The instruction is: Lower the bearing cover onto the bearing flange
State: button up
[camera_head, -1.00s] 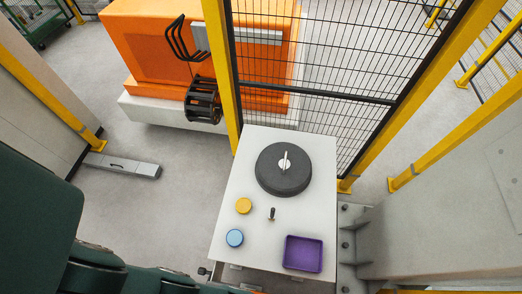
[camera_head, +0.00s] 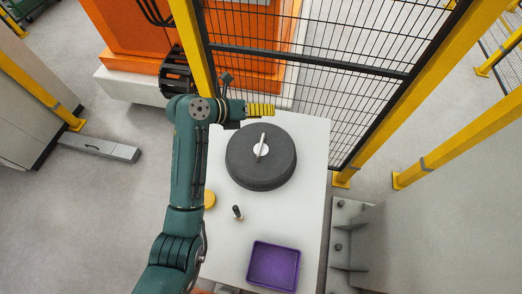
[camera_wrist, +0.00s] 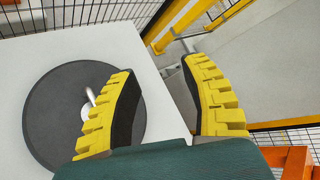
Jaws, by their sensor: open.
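A large dark grey round piece (camera_head: 240,168) lies on the white table, with a pale round centre and a pale upright bar handle (camera_head: 262,145). It looks like the bearing cover; I cannot make out a separate flange beneath it. My gripper (camera_head: 260,110), with yellow ribbed fingers, is at the disc's far edge, above the table. In the wrist view my gripper (camera_wrist: 160,68) is open and empty, its fingers wide apart. There the disc (camera_wrist: 55,110) is on the left, partly hidden by the left finger, and the handle (camera_wrist: 88,99) lies outside the gap between the fingers.
The white table (camera_head: 225,262) also holds a purple tray (camera_head: 273,266), a small black peg (camera_head: 237,212) and a yellow disc (camera_head: 209,199) partly behind my arm. A mesh fence (camera_head: 310,70) with yellow posts stands close behind the table. An orange machine is beyond.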

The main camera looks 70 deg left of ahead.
jog(key=s+a+f+n+g+b, duration=0.15)
jog(key=s+f+g, duration=0.25)
jog(key=s+f, duration=0.6)
jog(key=b, duration=0.1)
send_near(261, 140)
jog(key=f, duration=0.1)
jog(key=w+f, duration=0.1)
jog(key=f, duration=0.1)
jog(key=w+f, duration=0.1)
jog(key=shift+w+d+f, duration=0.2)
jog(key=shift+w+d, duration=0.05)
jog(key=shift+d, duration=0.1)
jog(key=x, duration=0.2)
jog(key=b+x, duration=0.2)
jog(key=x, duration=0.1)
jog(key=shift+w+a, duration=0.35)
jog(key=shift+w, duration=0.15)
grip_shut()
